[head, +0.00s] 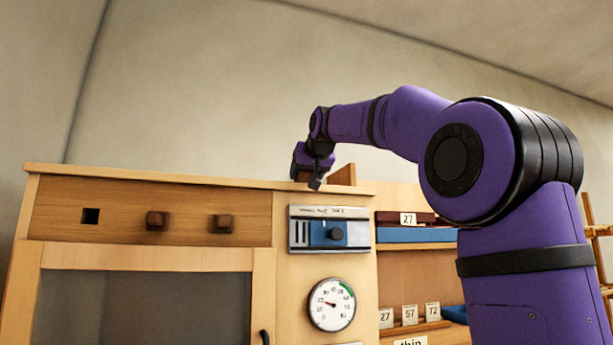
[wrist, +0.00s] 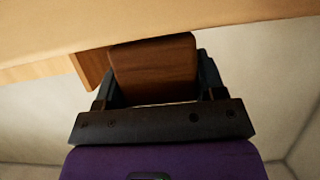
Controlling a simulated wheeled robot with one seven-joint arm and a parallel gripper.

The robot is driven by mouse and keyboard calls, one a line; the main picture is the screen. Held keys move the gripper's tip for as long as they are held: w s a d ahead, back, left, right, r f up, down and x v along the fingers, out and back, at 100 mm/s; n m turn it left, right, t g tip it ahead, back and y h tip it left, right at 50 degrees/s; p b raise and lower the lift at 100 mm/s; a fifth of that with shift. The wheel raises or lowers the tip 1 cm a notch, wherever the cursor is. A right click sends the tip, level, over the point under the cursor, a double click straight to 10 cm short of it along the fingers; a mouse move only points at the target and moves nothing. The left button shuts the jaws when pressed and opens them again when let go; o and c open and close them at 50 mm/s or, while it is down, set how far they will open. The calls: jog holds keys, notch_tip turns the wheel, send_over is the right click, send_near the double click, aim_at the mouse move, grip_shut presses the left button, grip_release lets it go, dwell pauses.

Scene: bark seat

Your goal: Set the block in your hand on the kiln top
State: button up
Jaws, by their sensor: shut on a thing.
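My gripper (head: 315,178) is shut on a dark brown wooden block (wrist: 155,62), which shows between the two fingers in the wrist view. In the head view the gripper is low over the right part of the kiln top (head: 130,176), and the block is mostly hidden behind it. The kiln is a pale wooden cabinet with a grey window, a dial gauge (head: 332,304) and a control panel (head: 329,229). In the wrist view a pale wooden surface (wrist: 60,25) lies close beyond the block. I cannot tell whether they touch.
A small upright wooden piece (head: 346,174) stands just right of the gripper at the kiln's right end. Right of the kiln is a shelf with a blue slab (head: 415,235) and number cards (head: 409,315). The left and middle of the kiln top look clear.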

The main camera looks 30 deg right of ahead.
jog(key=shift+f, duration=0.35)
jog(key=o, duration=0.9)
jog(key=shift+f, duration=0.1)
jog(key=shift+o, duration=0.2)
jog(key=shift+s+r, duration=0.2)
jog(key=v, duration=1.1)
jog(key=shift+s, duration=0.25)
jog(key=shift+r, duration=0.1)
